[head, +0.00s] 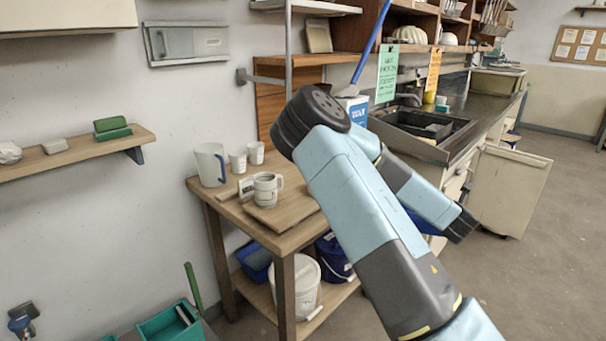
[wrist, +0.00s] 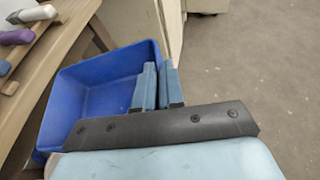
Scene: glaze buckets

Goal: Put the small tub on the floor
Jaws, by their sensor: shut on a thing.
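The small tub (wrist: 88,92) is blue, open at the top, and looks empty in the wrist view. My gripper (wrist: 160,68) is shut on its right wall, with one finger inside the tub and the other outside. The tub is in the air beside a wooden table edge, with the floor visible below on the right. In the head view, only a blue sliver of the tub (head: 427,228) shows behind my arm. My fingertips are hidden in that view.
The wooden table (head: 292,232) holds a white pitcher (head: 210,165), cups and a board. Its lower shelf holds a white bucket (head: 297,286), a dark blue bucket (head: 333,257) and a blue bin (head: 257,261). A cabinet door (head: 508,190) stands open. The floor (head: 540,275) at right is clear.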

